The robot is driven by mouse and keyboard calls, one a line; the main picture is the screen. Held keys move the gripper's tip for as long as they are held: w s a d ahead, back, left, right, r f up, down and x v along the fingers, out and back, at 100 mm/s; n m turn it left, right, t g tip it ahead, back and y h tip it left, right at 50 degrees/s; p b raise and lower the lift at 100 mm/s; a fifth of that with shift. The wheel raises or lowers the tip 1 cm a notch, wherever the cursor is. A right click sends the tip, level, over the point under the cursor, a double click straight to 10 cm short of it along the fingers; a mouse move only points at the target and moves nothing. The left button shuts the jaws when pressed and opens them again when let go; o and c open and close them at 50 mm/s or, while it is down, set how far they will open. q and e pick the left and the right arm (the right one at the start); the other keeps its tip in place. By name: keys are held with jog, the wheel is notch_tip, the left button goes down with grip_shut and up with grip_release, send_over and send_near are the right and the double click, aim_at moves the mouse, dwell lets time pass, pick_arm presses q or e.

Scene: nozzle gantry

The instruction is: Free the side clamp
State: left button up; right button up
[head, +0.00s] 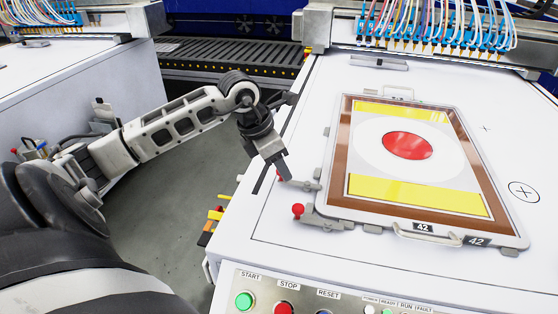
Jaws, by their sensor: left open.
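A second clamp (325,222) with a larger red knob (298,210) is at the frame's near left corner, apart from the gripper. My right gripper is out of view.
The framed screen lies on a white table (345,265) with a front handle (425,234) and labels marked 42. A control panel with a green start button (243,301) and a red stop button (283,308) is at the near edge. Nozzles with cables (430,30) stand at the back.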

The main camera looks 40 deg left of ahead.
pick_arm(q)
jog(key=shift+f, duration=0.1)
grip_shut()
